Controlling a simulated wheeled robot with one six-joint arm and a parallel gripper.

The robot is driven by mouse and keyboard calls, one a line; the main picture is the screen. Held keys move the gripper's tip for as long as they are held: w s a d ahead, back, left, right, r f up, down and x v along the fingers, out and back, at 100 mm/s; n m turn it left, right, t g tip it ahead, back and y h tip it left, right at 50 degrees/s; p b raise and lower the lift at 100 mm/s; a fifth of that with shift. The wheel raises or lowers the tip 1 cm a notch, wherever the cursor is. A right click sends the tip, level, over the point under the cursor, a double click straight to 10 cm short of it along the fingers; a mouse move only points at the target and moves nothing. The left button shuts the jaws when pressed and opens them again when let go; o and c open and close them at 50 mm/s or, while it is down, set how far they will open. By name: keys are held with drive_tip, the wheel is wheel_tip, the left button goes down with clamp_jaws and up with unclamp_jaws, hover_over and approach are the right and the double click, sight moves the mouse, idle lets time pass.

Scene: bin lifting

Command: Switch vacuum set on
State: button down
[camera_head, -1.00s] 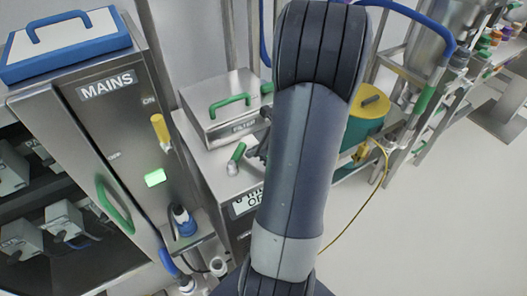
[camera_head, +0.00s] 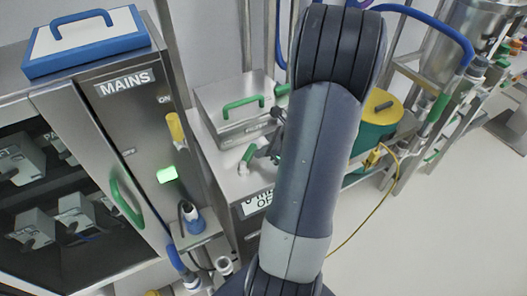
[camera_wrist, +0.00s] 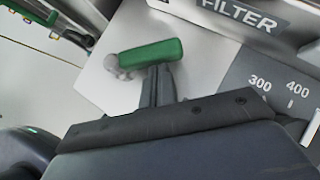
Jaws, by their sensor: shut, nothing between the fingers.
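The vacuum set is a steel unit whose top carries a small switch lever with a green grip (camera_head: 247,155) on a metal stem. My gripper (camera_head: 270,148) is mostly behind my arm in the head view, just right of the lever. In the wrist view, the shut fingers (camera_wrist: 157,85) point at the green grip (camera_wrist: 150,53), with their tips at or very near its lower edge. I cannot tell whether they touch. The fingers hold nothing.
A steel FILTER box (camera_head: 240,108) with a green handle stands behind the lever; its edge (camera_wrist: 240,18) is close in the wrist view. The MAINS cabinet (camera_head: 128,110) is at left, with a yellow lever (camera_head: 175,127) and a lit green lamp (camera_head: 167,174). Open floor (camera_head: 440,230) lies at right.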

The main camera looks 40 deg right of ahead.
sight(250, 147)
drive_tip(key=shift+w+r, duration=0.1)
drive_tip(key=shift+w, duration=0.05)
drive_tip(key=n+y, duration=0.1)
drive_tip(key=w+n+g+p, duration=0.1)
drive_tip(key=shift+w+n+y, duration=0.25)
drive_tip(key=shift+n+y, duration=0.15)
drive_tip(key=n, duration=0.1)
drive_tip(key=w+n+g+y+p, duration=0.1)
drive_tip(key=w+n+g, duration=0.1)
drive_tip(key=shift+a+n+y, duration=0.25)
drive_tip(key=shift+n+y, duration=0.05)
drive_tip(key=shift+w+a+g+p, duration=0.1)
drive_tip(key=shift+w+g+p, duration=0.05)
drive_tip(key=shift+g+p, duration=0.25)
drive_tip(key=shift+w+a, duration=0.4)
drive_tip(key=shift+w, duration=0.2)
